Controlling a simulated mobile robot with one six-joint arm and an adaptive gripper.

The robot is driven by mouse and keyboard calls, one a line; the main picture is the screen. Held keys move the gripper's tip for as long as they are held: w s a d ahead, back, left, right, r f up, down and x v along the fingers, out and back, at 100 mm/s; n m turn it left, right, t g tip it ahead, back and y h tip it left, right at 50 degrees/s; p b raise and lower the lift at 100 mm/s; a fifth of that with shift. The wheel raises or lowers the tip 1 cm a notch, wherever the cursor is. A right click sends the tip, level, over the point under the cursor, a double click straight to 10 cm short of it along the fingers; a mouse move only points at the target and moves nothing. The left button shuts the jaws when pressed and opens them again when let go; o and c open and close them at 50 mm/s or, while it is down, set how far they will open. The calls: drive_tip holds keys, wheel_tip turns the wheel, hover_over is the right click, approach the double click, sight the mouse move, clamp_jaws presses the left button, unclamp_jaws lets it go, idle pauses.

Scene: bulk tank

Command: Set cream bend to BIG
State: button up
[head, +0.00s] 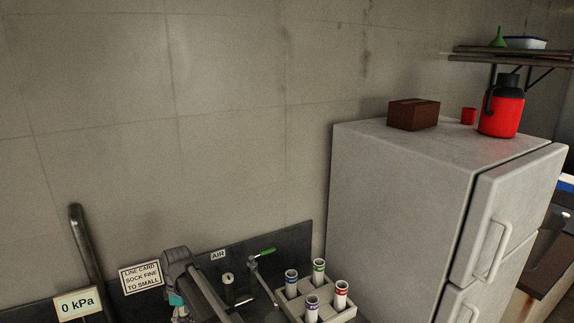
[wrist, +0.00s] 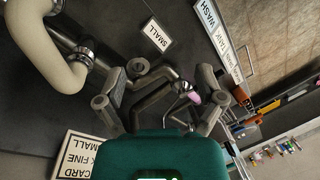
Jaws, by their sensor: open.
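The cream bend (wrist: 55,60) is a thick cream pipe elbow at the upper left of the wrist view. Its lower end meets a metal collar (wrist: 85,58). A white SMALL sign (wrist: 157,37) is fixed to the dark panel right of it. My gripper (wrist: 160,88) is open, its fingers spread on either side of a bent metal rod (wrist: 155,100); I see no hold on anything. The cream bend lies outside the fingers, to their upper left. No BIG sign is readable. In the head view my wrist (head: 178,268) is low at the centre left, and the bend is not visible.
A rack of several tubes (head: 345,312) and a green-handled lever (head: 262,253) are right of my wrist. A fridge (head: 400,190) stands further right.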

drive_tip(key=s+d+f+m+b, duration=0.2)
drive_tip(key=d+m, duration=0.3)
drive_tip(key=d, duration=1.1)
drive_tip(key=s+d+f+m+t+b, duration=0.1)
drive_tip(key=s+d+f+m+b, duration=0.2)
drive_tip(key=d, duration=1.3)
drive_tip(key=s+d+f+m+t+b, duration=0.1)
drive_tip(key=s+d+f+m+b, duration=0.2)
drive_tip(key=d, duration=1.3)
wheel_tip(320, 180, down, 2)
drive_tip(key=m+b, duration=0.2)
drive_tip(key=m, duration=0.3)
drive_tip(key=shift+f+m, duration=0.15)
drive_tip(key=shift+m, duration=0.25)
